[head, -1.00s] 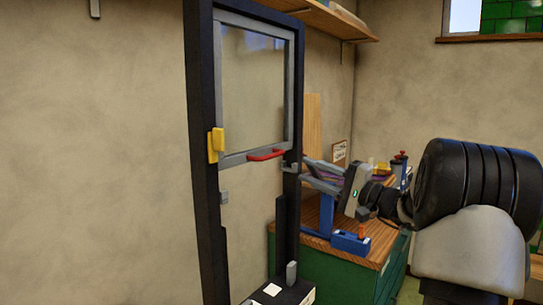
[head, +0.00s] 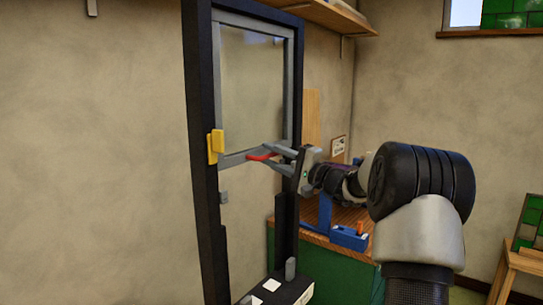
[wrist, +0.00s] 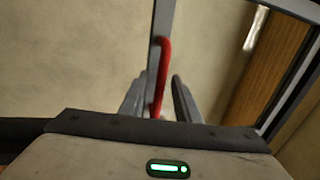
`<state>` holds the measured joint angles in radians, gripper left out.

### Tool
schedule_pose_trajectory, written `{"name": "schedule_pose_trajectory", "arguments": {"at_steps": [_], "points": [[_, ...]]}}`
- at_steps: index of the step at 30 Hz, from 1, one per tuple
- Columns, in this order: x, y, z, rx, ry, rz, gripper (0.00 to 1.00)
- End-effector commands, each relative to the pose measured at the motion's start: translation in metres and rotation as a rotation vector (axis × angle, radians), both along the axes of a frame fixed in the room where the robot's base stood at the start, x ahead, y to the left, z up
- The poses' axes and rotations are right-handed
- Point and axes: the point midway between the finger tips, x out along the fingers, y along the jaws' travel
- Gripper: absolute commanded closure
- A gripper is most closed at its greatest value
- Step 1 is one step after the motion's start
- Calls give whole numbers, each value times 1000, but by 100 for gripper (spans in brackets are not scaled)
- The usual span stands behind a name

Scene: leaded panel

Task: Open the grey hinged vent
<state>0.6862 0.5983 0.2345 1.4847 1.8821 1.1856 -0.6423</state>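The grey hinged vent (head: 287,90) is a grey-framed clear pane in the upper part of a tall black frame. It looks closed, in line with the frame. Its red handle (head: 259,157) is on the bottom rail. A yellow latch-like piece (head: 213,147) sits at the vent's lower left, on the black upright. My gripper (head: 272,154) reaches in from the right at the handle. In the wrist view the red handle (wrist: 164,70) runs down between my two separated fingers (wrist: 158,100). I cannot see contact with either finger.
A green bench with a wooden top (head: 315,238) stands behind the frame on the right, with a blue tool (head: 348,238) on it. A wooden shelf (head: 318,14) is above.

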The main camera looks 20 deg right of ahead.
Motion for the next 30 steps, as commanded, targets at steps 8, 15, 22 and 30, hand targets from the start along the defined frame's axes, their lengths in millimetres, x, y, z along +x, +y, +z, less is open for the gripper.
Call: {"name": "schedule_pose_trajectory", "arguments": {"at_steps": [8, 15, 22, 30], "points": [[0, 0, 0, 0, 0, 0, 100], [-1, -1, 0, -1, 2, 0, 100], [-17, -12, 6, -30, 41, -3, 100], [-72, -49, 28, -132, 187, -7, 100]]}}
